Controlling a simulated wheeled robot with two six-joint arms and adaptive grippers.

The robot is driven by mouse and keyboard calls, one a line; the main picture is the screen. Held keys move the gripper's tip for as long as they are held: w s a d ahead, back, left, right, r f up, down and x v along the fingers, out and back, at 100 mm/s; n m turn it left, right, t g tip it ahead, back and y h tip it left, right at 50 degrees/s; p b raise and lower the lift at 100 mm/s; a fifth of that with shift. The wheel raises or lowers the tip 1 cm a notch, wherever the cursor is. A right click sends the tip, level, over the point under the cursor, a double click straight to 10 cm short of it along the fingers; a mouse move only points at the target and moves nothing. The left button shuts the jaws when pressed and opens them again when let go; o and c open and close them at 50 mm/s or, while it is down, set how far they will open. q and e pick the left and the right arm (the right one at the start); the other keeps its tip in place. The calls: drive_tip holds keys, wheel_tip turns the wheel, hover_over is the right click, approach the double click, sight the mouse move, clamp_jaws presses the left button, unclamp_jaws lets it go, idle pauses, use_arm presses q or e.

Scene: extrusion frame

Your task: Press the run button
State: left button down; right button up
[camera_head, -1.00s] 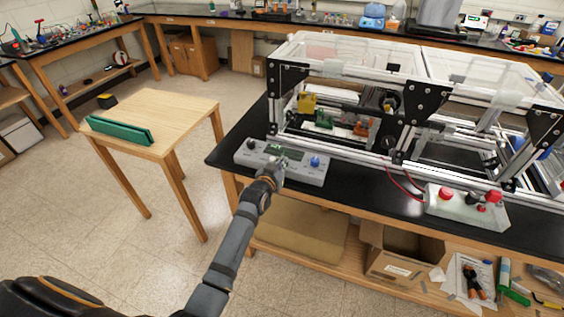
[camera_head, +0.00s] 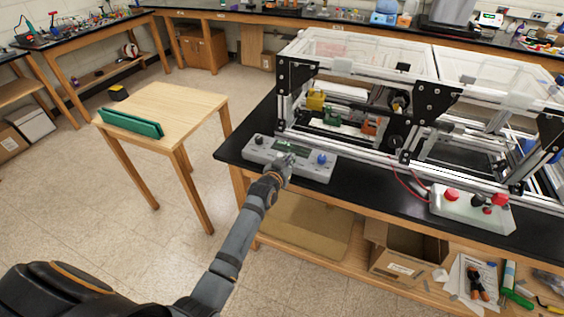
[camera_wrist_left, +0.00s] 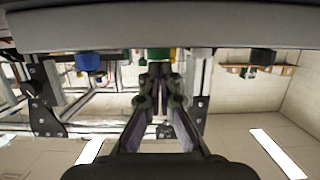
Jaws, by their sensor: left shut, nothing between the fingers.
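A light grey control box (camera_head: 312,172) lies on the black bench top in front of the extrusion frame. It has a small green display, a black knob (camera_head: 259,139) at its left and a blue knob (camera_head: 322,159) at its right. My left gripper (camera_head: 287,160) is shut and empty, over the middle of the box's front. In the left wrist view a green button (camera_wrist_left: 159,53) sticks out of the box between the blue and black knobs. The closed fingertips (camera_wrist_left: 160,70) are right in front of it. I cannot tell if they touch. My right gripper is out of view.
The extrusion frame (camera_head: 350,149) stands close behind the box. A second box (camera_head: 462,212) with red buttons sits to the right on the bench. A wooden table (camera_head: 182,103) with a green part (camera_head: 131,123) stands at the left, with open floor between.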

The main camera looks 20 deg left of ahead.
use_arm(q)
drive_tip(key=s+r+b, duration=0.1)
drive_tip(key=s+r, duration=0.4)
drive_tip(key=s, duration=0.5)
drive_tip(key=shift+a+r+b, duration=0.15)
drive_tip(key=shift+r+b, duration=0.1)
drive_tip(key=shift+b, duration=0.05)
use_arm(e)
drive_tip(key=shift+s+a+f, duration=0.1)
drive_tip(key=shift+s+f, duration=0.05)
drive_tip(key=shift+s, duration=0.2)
use_arm(q)
drive_tip(key=shift+w, duration=0.15)
drive_tip(key=shift+f, duration=0.15)
